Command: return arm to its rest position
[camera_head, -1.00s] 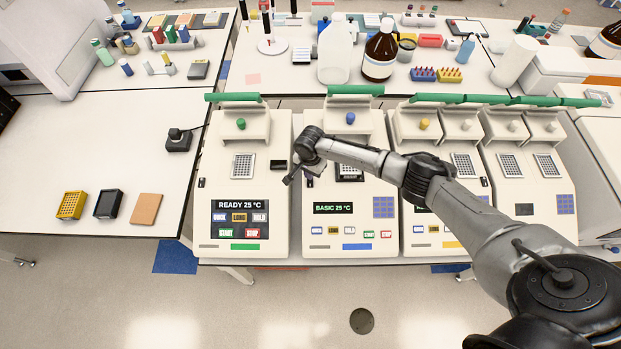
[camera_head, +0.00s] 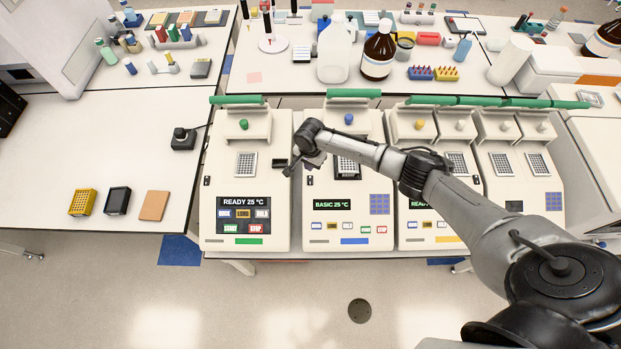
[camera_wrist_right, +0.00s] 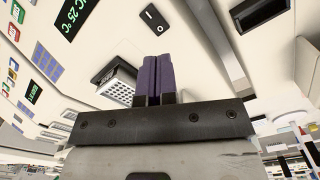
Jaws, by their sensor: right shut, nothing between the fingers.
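My right arm reaches in from the lower right of the head view. Its gripper (camera_head: 297,166) hangs over the gap between the green-knob thermal cycler (camera_head: 220,185) and the blue-knob thermal cycler (camera_head: 322,236). In the right wrist view the purple fingers (camera_wrist_right: 158,80) are together with nothing between them. They are near a sample block (camera_wrist_right: 117,82) and a black rocker switch (camera_wrist_right: 153,17) on a white cycler housing. In the head view the fingertips are small and partly hidden by the wrist. My left gripper is not in view.
More cyclers stand to the right, under my arm. The cyclers' green-handled lids (camera_head: 353,93) are raised. A yellow rack (camera_head: 83,202), a black rack (camera_head: 117,201) and a tan block (camera_head: 154,206) sit on the left bench (camera_head: 60,150). Bottles (camera_head: 377,55) stand behind.

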